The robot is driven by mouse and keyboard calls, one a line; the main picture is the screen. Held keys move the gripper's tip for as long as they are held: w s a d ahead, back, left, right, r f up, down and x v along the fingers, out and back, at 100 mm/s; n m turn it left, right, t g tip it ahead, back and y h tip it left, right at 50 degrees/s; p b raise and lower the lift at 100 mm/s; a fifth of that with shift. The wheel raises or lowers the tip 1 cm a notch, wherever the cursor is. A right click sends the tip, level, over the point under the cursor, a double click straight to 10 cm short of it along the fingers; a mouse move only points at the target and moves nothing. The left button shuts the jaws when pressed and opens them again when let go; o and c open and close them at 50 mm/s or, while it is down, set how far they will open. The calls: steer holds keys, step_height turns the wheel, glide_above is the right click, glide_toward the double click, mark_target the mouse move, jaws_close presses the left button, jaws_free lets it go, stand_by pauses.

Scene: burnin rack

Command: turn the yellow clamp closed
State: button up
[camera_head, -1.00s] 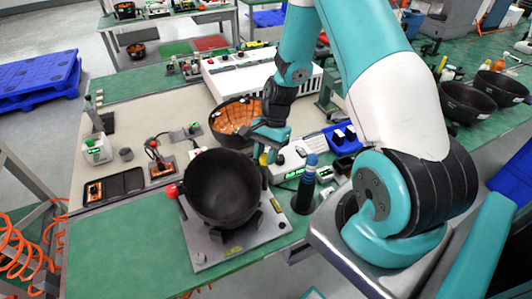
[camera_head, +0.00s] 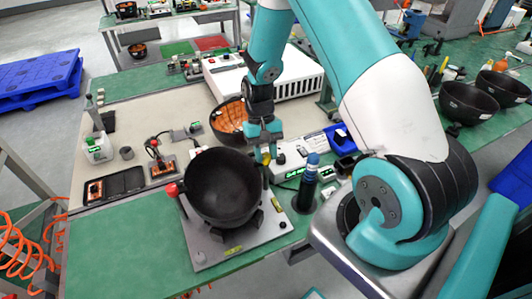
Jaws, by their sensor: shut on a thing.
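The yellow clamp (camera_head: 266,158) shows as a small yellow piece at the back right of the grey fixture plate (camera_head: 207,249), beside the large black bowl (camera_head: 222,188). My gripper (camera_head: 265,152) comes down from above and is shut on the yellow clamp. The fingers hide most of the clamp, so I cannot tell its exact angle. The black bowl sits on the fixture plate, with a red knob (camera_head: 172,190) at its left edge.
A dark bottle with a blue cap (camera_head: 310,178) stands close to the right of the fixture. An orange-lined bowl (camera_head: 228,118) and a long white unit (camera_head: 297,75) are behind. The green table front (camera_head: 120,250) is clear at left.

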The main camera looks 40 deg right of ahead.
steer(key=shift+n+h, duration=0.3)
steer(key=shift+n, duration=0.4)
steer(key=o, duration=0.9)
steer(key=shift+o, duration=0.2)
steer(key=shift+w+r, duration=0.1)
steer(key=b+v, duration=0.3)
steer(key=v, duration=1.4)
steer(key=shift+b, duration=0.3)
steer(key=shift+d, duration=0.15)
